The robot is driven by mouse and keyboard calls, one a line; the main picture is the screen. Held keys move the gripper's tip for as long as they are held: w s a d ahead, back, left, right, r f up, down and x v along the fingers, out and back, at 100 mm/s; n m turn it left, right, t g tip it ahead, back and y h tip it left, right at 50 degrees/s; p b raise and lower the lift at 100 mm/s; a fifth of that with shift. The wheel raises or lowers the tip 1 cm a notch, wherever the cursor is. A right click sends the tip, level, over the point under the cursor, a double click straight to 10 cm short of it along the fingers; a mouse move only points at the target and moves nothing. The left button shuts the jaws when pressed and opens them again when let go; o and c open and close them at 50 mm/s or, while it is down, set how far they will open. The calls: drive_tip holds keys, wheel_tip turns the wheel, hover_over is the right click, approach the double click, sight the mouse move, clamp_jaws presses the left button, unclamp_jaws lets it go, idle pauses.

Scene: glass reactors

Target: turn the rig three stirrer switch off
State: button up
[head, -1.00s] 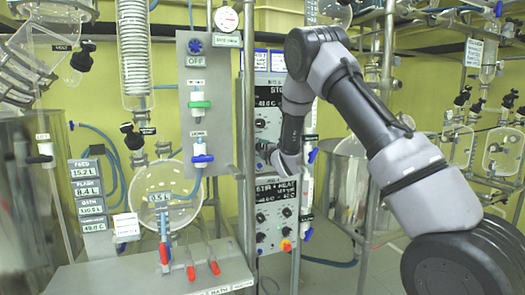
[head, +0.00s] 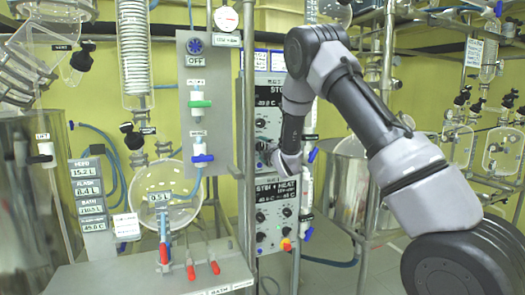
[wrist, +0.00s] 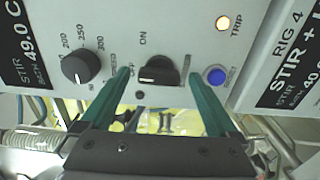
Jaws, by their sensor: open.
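In the wrist view, the stirrer switch (wrist: 158,71) is a black rotary knob on a pale panel, with ON printed above it and a partly covered label at its left. I cannot tell for certain which way its pointer is set. My gripper (wrist: 159,75) is open, with one green finger on each side of the knob; I cannot tell if they touch it. In the head view, my gripper (head: 266,149) is at the upper control box (head: 262,92), whose front is partly hidden by my arm. The rig three name does not show in the wrist view.
A black speed dial (wrist: 81,67) is left of the switch. The rig 4 panel (wrist: 290,80) adjoins at the right. Glassware and a steel pole (head: 248,130) stand close by.

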drive_tip(key=v, duration=1)
drive_tip(key=shift+s, duration=0.25)
drive_tip(key=s+d+r+m+g+h, duration=0.4)
drive_tip(key=s+d+r+m, duration=0.4)
drive_tip(key=d+r+m, duration=0.45)
drive_tip(key=s+d+r+m+g, duration=0.1)
drive_tip(key=s+m+g, duration=0.2)
drive_tip(key=s, duration=1.2)
drive_tip(key=s+d+m+g, duration=0.2)
drive_tip(key=s+m, duration=0.8)
drive_tip(key=s, duration=0.5)
drive_tip(key=shift+s+r+g, duration=0.35)
drive_tip(key=shift+r+g, duration=0.05)
drive_tip(key=shift+g, duration=0.2)
drive_tip(key=shift+m, duration=0.25)
drive_tip(key=shift+c, duration=0.3)
